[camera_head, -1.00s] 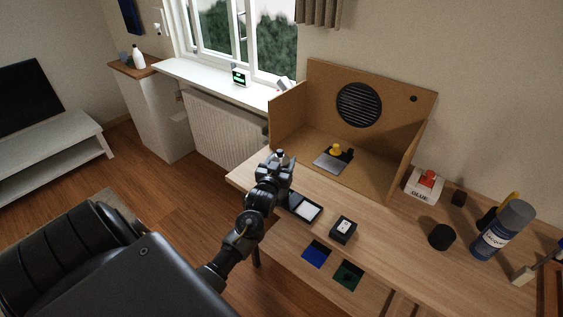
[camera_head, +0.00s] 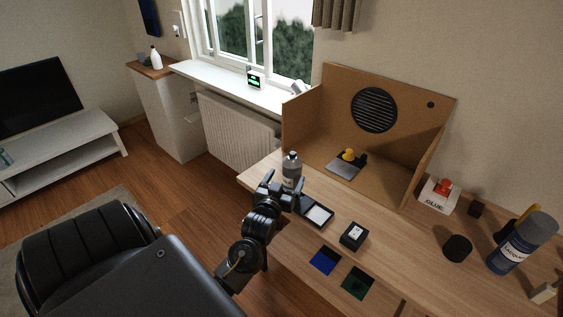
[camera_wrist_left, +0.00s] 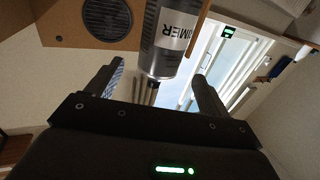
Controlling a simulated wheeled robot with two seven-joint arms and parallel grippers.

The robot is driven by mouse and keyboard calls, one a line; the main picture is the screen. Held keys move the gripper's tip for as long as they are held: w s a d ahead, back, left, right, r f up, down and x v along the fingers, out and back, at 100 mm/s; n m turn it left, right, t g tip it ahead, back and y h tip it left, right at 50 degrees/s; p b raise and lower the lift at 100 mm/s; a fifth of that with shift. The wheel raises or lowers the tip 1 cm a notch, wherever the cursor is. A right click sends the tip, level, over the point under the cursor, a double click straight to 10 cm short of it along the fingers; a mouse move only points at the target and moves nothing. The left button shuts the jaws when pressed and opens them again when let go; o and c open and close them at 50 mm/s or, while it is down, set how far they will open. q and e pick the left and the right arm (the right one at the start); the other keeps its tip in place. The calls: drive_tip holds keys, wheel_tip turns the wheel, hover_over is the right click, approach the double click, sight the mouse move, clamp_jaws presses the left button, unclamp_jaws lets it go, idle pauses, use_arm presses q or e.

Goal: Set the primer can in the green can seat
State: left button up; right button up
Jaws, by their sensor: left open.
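The primer can (camera_head: 291,170), grey with a pale label and dark top, shows at the left end of the workbench, beyond my left gripper. My left gripper (camera_head: 284,185) is open, with its fingers toward the can's lower part. In the left wrist view, the can (camera_wrist_left: 172,30), with part of its "PRIMER" label visible, is centred ahead between the open fingers (camera_wrist_left: 157,82), with gaps on both sides. Its base contact is hidden in the head view. The green can seat (camera_head: 357,284) is a dark green square near the bench's front, right of a blue square (camera_head: 325,261).
A black-framed tray with a white pad (camera_head: 318,214) and a black box (camera_head: 354,236) lie right of my gripper. Behind stands a wooden booth (camera_head: 330,131). A lacquer can (camera_head: 520,246), a black cylinder (camera_head: 457,248) and a glue box (camera_head: 439,196) stand farther right.

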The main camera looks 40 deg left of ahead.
use_arm(q)
drive_tip(key=v, duration=0.3)
drive_tip(key=shift+s+d, duration=0.1)
drive_tip(key=shift+s, duration=0.1)
idle(0.4)
